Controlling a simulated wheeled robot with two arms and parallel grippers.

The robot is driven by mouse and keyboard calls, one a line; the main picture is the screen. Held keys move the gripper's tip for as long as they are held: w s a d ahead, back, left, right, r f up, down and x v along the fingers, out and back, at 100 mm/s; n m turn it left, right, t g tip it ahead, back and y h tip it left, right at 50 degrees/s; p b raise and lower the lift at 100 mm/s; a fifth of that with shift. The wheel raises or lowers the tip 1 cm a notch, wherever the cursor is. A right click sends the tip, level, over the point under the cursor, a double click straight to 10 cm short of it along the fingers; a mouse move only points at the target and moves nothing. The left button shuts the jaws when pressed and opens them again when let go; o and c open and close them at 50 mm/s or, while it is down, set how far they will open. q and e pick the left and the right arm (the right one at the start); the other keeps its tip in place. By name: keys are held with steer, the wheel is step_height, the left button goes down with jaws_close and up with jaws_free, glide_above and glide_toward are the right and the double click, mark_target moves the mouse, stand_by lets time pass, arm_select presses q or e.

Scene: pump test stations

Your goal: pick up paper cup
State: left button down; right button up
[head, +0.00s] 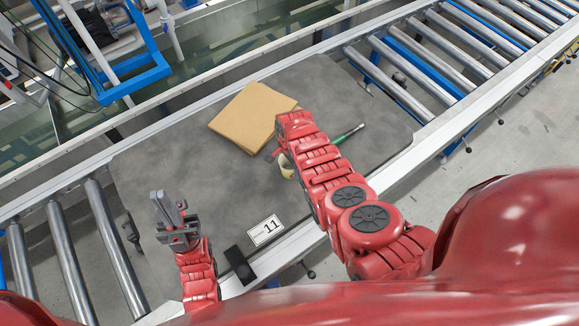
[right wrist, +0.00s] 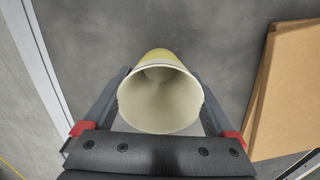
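The paper cup (head: 287,166) is pale yellowish and stands on the grey mat, partly covered by my right arm in the head view. In the right wrist view the cup (right wrist: 160,100) shows its open mouth toward the camera, empty and pale inside. My right gripper (right wrist: 161,75) has one finger on each side of the cup. Whether the fingers press on its wall cannot be made out. In the head view the right fingers are mostly hidden by my arm. My left gripper (head: 170,212) is over the left part of the mat, empty, with its fingers apart.
A brown cardboard piece (head: 252,112) lies behind the cup. A green-handled tool (head: 345,135) lies to the right of my right arm. A white label marked 11 (head: 266,230) and a black block (head: 240,264) are at the front edge. Roller conveyors (head: 420,75) flank the mat.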

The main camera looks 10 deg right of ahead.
steer(key=c, duration=0.7)
steer(key=shift+c, duration=0.3)
steer(key=shift+r, duration=0.15)
